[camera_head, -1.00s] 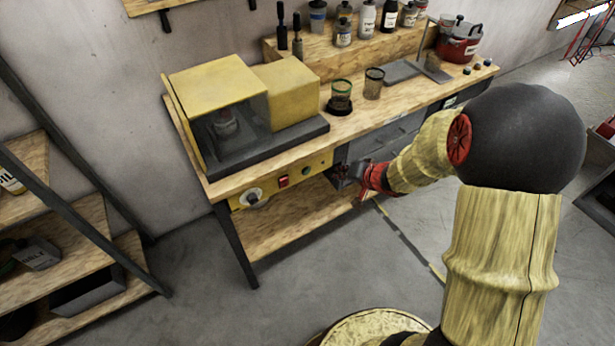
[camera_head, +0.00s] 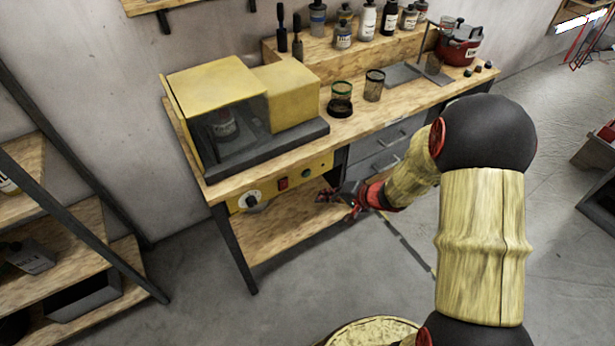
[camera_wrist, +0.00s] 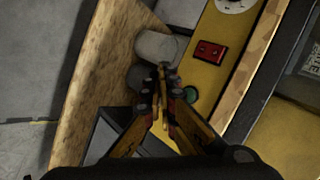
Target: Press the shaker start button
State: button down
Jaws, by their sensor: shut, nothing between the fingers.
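The yellow control panel (camera_head: 268,189) is on the front edge of the bench, below the yellow machine with a clear front (camera_head: 222,100). It carries a round green button (camera_head: 306,173), a red switch (camera_head: 283,183) and a white dial (camera_head: 253,198). The wrist view also shows the green button (camera_wrist: 190,94), red switch (camera_wrist: 209,52) and dial (camera_wrist: 236,4). My gripper (camera_head: 328,199) is in front of and below the panel's right end. Its fingers (camera_wrist: 163,70) are shut and empty. In the wrist view the tips appear left of the green button, with no visible contact.
The wooden bench top (camera_head: 300,146) overhangs the panel. A lower shelf (camera_head: 270,230) is beneath it, and grey drawers (camera_head: 385,145) stand to the right. A shelving rack (camera_head: 75,215) is at left. Open floor (camera_head: 330,275) lies in front.

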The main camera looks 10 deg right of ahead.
aim_at(307, 174)
jog(key=w+a, duration=0.2)
jog(key=w, duration=0.4)
jog(key=shift+w, duration=0.2)
jog(key=shift+w+a+r+p, duration=0.1)
jog(key=shift+w+p, duration=0.15)
jog(key=shift+p, duration=0.6)
dwell(0.8)
